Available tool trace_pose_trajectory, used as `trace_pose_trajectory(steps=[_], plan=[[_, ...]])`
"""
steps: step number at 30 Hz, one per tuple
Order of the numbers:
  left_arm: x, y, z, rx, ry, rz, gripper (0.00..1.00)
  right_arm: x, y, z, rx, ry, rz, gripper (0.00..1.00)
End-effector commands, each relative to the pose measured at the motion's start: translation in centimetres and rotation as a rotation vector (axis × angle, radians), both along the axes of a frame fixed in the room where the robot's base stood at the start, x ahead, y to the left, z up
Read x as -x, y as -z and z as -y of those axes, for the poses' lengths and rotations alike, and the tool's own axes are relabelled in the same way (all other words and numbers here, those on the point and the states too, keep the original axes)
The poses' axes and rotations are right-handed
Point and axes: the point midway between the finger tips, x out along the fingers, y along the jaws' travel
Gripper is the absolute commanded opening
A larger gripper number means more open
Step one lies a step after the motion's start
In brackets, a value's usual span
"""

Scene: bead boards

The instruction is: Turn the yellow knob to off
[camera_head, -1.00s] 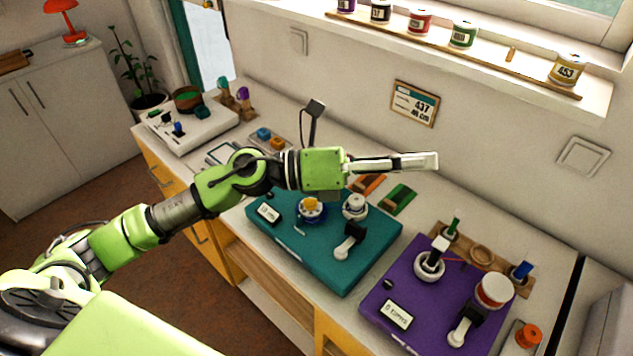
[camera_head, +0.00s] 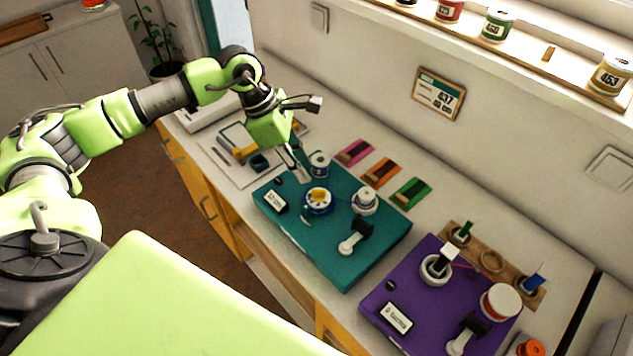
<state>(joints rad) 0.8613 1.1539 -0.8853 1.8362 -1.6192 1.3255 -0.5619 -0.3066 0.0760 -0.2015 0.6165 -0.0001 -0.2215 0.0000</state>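The yellow knob (camera_head: 318,195) sits on a round blue and white base on the teal board (camera_head: 330,250). Its top shows clear of the arm in the head view. The position it is turned to is too small to read. My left gripper (camera_head: 299,170) points down at the back left part of the teal board, behind and a little left of the yellow knob and apart from it. Its fingers are small and seen edge-on, so their opening does not show. My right gripper is out of view.
A grey spool (camera_head: 320,165) stands close beside my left fingers. A white spool (camera_head: 364,201) and a lever (camera_head: 355,236) are on the teal board. A purple board (camera_head: 440,295) lies to the right. Pink, orange and green cards lie behind, near the wall.

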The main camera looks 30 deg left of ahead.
Motion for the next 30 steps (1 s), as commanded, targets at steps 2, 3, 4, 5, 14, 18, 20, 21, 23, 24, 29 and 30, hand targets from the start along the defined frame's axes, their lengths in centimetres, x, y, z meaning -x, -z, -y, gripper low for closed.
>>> trace_pose_trajectory(steps=[2, 3, 4, 5, 14, 18, 20, 21, 23, 24, 29, 30], plan=[[-0.2, 1.5, 0.7, 0.003, 0.001, -0.005, 0.23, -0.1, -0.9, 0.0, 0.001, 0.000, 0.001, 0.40], [-0.3, 2.2, 1.1, 0.002, 0.002, -0.004, 0.23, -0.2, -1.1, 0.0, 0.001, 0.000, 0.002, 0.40], [-0.5, 2.8, 1.3, 0.003, 0.002, -0.004, 0.23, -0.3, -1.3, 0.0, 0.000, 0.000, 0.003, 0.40], [-0.6, 3.3, 1.5, 0.003, 0.001, -0.003, 0.23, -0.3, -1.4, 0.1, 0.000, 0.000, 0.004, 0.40], [-1.3, 7.0, 2.8, 0.002, 0.000, 0.000, 0.23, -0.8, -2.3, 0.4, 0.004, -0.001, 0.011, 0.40], [-1.4, 7.4, 2.9, 0.002, -0.001, 0.001, 0.23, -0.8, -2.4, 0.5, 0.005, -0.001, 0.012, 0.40], [-1.4, 7.5, 2.9, 0.002, 0.000, 0.001, 0.23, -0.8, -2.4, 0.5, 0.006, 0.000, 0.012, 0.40], [-1.4, 7.5, 2.9, 0.002, 0.000, 0.001, 0.23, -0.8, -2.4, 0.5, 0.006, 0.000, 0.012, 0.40], [-1.4, 7.5, 2.9, 0.002, 0.000, 0.001, 0.23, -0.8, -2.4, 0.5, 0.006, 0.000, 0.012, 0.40], [-1.4, 7.5, 2.9, 0.002, 0.000, 0.001, 0.23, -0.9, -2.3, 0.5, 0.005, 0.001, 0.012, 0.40], [-1.4, 7.5, 2.9, 0.002, 0.000, 0.001, 0.00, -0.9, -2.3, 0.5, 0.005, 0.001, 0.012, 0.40], [-1.4, 7.5, 2.9, 0.002, 0.000, 0.001, 0.00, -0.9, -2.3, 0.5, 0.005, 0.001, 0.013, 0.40]])
